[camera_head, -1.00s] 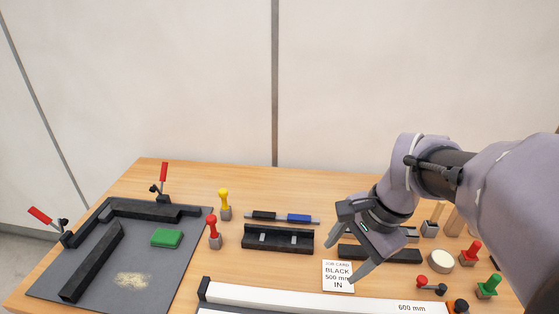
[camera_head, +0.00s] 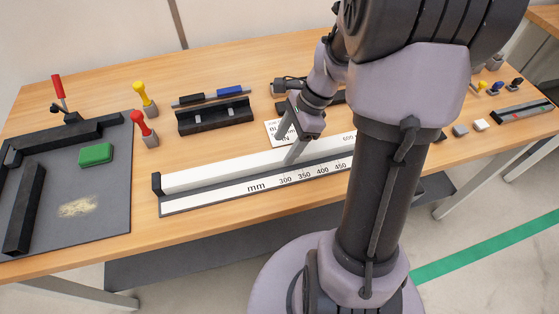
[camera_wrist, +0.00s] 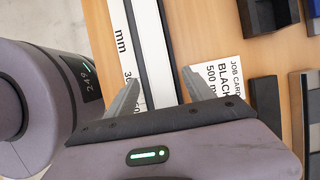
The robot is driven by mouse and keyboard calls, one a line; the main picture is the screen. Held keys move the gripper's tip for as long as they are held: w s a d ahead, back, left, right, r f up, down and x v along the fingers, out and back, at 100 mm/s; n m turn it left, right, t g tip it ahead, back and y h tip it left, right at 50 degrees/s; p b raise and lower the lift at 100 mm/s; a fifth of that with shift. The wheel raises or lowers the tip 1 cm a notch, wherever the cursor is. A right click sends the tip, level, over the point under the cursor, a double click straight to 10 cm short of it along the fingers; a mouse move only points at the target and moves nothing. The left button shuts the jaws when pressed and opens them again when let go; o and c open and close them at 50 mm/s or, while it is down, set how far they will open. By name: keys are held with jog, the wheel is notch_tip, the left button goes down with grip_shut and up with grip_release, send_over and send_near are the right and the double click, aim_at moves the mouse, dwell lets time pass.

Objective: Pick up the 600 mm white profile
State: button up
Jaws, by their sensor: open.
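The white profile (camera_head: 230,168) is a long white bar lying along the back of a measuring rule (camera_head: 215,198) marked in mm, near the table's front. Its right part is hidden behind my arm, with part of a "600" label showing. My gripper (camera_head: 286,148) is open and low over the profile, about mid-length. In the wrist view, the white profile (camera_wrist: 152,40) runs between my two spread fingers (camera_wrist: 160,78), one on the rule side and one on the job card side. I cannot tell whether the fingers touch it.
The job card (camera_head: 274,132) lies just behind the profile. A black block (camera_head: 215,116) with black and blue pieces stands behind it. Red (camera_head: 144,126) and yellow (camera_head: 144,97) handled tools and a grey mat (camera_head: 95,180) with a green block (camera_head: 96,154) are left.

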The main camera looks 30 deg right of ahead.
aim_at(280, 154)
jog(key=x, duration=0.3)
jog(key=shift+b, duration=0.4)
jog(key=shift+r, duration=0.15)
jog(key=shift+c, duration=0.4)
grip_shut()
dwell(0.4)
